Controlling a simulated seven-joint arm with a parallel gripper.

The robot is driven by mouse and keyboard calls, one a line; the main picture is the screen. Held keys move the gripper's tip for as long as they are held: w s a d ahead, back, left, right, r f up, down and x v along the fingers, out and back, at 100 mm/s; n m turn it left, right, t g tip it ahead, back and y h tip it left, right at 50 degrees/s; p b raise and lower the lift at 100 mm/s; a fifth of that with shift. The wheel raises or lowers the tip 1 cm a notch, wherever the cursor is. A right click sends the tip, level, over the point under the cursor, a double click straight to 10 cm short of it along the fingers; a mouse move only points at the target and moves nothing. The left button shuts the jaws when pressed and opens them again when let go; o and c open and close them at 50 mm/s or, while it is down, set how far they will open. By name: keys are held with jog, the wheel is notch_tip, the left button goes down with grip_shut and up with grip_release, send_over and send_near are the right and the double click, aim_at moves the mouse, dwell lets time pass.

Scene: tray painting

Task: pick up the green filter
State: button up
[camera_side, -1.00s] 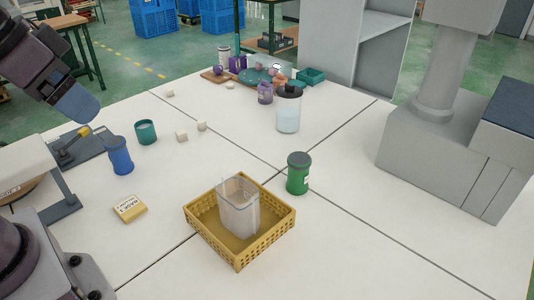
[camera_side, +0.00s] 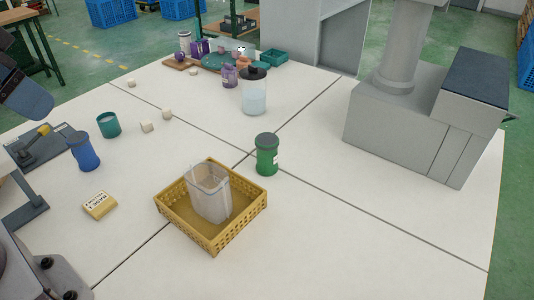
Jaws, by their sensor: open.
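The green filter (camera_side: 267,158) appears to be the green canister with a dark grey lid and a pale label. It stands upright on the white table, just behind and right of the yellow crate and apart from it. My gripper is not in view; only parts of my arm show at the left edge, well away from the green canister. Nothing touches or covers the canister.
The yellow crate (camera_side: 236,238) holds a clear container (camera_side: 209,192). A blue canister (camera_side: 84,152), a teal cup (camera_side: 109,125) and a yellow box (camera_side: 100,205) stand left. A lidded jar (camera_side: 254,94) is behind; a grey machine (camera_side: 400,130) stands right. The front right table is clear.

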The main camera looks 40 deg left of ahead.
jog(key=shift+w, duration=0.1)
jog(key=w+d+f+n+g+h, duration=0.1)
jog(key=w+n, duration=0.1)
jog(key=w, duration=0.3)
jog(key=w+d+n+g+h, duration=0.1)
jog(key=w+d+n+g, duration=0.15)
jog(key=w, duration=0.25)
jog(key=n+h, duration=0.8)
jog(key=n, duration=0.3)
send_near(264, 138)
jog(key=s+r, duration=0.7)
jog(key=s, duration=0.2)
jog(key=w+a+f+n+t+h, duration=0.2)
jog(key=w+f+n+t+h, duration=0.1)
jog(key=w+f+n, duration=0.5)
jog(key=shift+m, duration=0.45)
jog(key=x, duration=0.4)
jog(key=s+f+x, duration=0.1)
jog(key=x, duration=0.7)
jog(key=shift+s+f, duration=0.2)
jog(key=shift+f, duration=0.05)
jog(key=c, duration=1.1)
